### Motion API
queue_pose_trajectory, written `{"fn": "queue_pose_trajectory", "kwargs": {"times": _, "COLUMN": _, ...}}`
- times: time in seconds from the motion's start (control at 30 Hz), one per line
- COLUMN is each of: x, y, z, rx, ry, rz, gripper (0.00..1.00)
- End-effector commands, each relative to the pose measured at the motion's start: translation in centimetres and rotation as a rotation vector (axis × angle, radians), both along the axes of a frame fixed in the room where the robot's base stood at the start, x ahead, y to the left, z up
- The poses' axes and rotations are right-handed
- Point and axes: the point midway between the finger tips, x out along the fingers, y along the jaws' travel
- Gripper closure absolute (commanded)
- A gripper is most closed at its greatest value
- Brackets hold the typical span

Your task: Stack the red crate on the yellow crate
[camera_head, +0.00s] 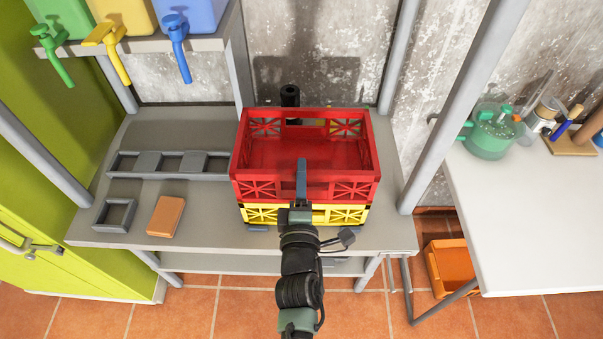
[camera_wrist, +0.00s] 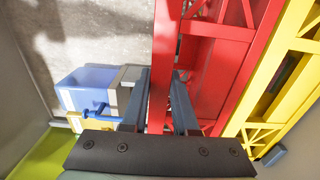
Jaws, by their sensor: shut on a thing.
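The red crate (camera_head: 258,189) is upright and empty, directly over the yellow crate (camera_head: 262,215) on the grey workbench. Their sides line up closely; I cannot tell whether the red one rests fully on it. My gripper (camera_head: 301,178) is shut on the red crate's near wall, at about its middle. In the wrist view my gripper (camera_wrist: 157,98) has one finger on each side of the red wall (camera_wrist: 163,60). The yellow crate (camera_wrist: 290,70) shows beside the red one there. Most of the yellow crate's inside is hidden.
On the bench's left lie a grey divided tray (camera_head: 165,164), a small grey frame (camera_head: 115,214) and an orange block (camera_head: 165,217). Coloured dispensers with taps (camera_head: 190,15) sit on a shelf above. A grey post (camera_head: 455,100) stands right of the crates.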

Motion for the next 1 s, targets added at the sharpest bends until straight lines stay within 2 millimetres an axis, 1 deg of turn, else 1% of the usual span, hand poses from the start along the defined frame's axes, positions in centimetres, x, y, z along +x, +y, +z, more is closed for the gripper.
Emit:
{"fn": "queue_pose_trajectory", "kwargs": {"times": 0.03, "x": 0.0, "y": 0.0, "z": 0.3, "rx": -0.001, "ry": -0.005, "rz": 0.001, "gripper": 1.0}}
{"fn": "queue_pose_trajectory", "kwargs": {"times": 0.37, "x": 0.0, "y": 0.0, "z": 0.3, "rx": -0.001, "ry": -0.005, "rz": 0.001, "gripper": 1.0}}
{"fn": "queue_pose_trajectory", "kwargs": {"times": 0.4, "x": 0.0, "y": 0.0, "z": 0.3, "rx": -0.001, "ry": -0.005, "rz": 0.001, "gripper": 0.66}}
{"fn": "queue_pose_trajectory", "kwargs": {"times": 0.47, "x": 0.0, "y": 0.0, "z": 0.3, "rx": -0.001, "ry": -0.005, "rz": 0.001, "gripper": 0.55}}
{"fn": "queue_pose_trajectory", "kwargs": {"times": 0.5, "x": 0.0, "y": 0.0, "z": 0.3, "rx": -0.001, "ry": -0.005, "rz": 0.001, "gripper": 0.48}}
{"fn": "queue_pose_trajectory", "kwargs": {"times": 0.57, "x": 0.0, "y": 0.0, "z": 0.2, "rx": 0.0, "ry": -0.004, "rz": 0.001, "gripper": 0.38}}
{"fn": "queue_pose_trajectory", "kwargs": {"times": 0.87, "x": -0.1, "y": 0.0, "z": 0.0, "rx": 0.001, "ry": 0.003, "rz": -0.001, "gripper": 0.38}}
{"fn": "queue_pose_trajectory", "kwargs": {"times": 1.0, "x": -1.0, "y": 0.1, "z": 0.2, "rx": 0.003, "ry": 0.003, "rz": 0.0, "gripper": 0.38}}
